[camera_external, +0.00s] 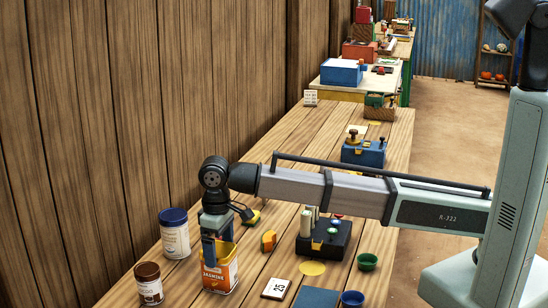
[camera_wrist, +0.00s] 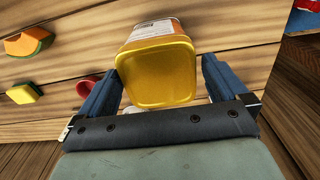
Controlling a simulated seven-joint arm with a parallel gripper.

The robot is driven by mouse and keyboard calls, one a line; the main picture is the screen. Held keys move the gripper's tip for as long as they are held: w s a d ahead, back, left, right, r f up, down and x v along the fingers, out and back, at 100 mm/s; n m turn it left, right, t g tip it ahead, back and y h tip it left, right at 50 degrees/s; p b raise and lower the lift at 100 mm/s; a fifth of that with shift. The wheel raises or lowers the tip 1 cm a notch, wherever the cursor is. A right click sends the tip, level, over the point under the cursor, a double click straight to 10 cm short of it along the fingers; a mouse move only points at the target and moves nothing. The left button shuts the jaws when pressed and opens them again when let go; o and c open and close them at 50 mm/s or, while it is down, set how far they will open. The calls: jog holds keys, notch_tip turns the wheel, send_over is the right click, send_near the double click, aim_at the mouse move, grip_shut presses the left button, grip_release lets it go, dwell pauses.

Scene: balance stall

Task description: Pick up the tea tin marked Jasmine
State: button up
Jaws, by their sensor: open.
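The tea tin marked Jasmine (camera_external: 221,277) stands upright on the wooden table, orange and white with a yellow top. In the wrist view its yellow top (camera_wrist: 157,75) faces the camera, with part of the label visible behind it. My gripper (camera_external: 217,249) points down over the tin, with its fingers at the tin's upper part. In the wrist view my gripper (camera_wrist: 160,84) is open, with one blue finger on each side of the tin. I cannot tell whether either finger touches it.
A blue-lidded canister (camera_external: 174,238) and a brown-lidded tin (camera_external: 149,287) stand close to the left. A card marked 25 (camera_external: 276,288), a yellow disc (camera_external: 312,268), a black block (camera_external: 324,242) and a green bowl (camera_external: 367,261) lie to the right. A wooden wall (camera_external: 90,120) borders the table.

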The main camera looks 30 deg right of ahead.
aim_at(219, 266)
jog(key=shift+w+a+f, duration=0.1)
jog(key=shift+f, duration=1.45)
jog(key=shift+w+f, duration=0.1)
jog(key=shift+f, duration=1.45)
jog(key=shift+c, duration=0.2)
jog(key=c, duration=0.9)
jog(key=shift+o, duration=0.2)
jog(key=shift+r, duration=0.1)
jog(key=shift+r, duration=0.1)
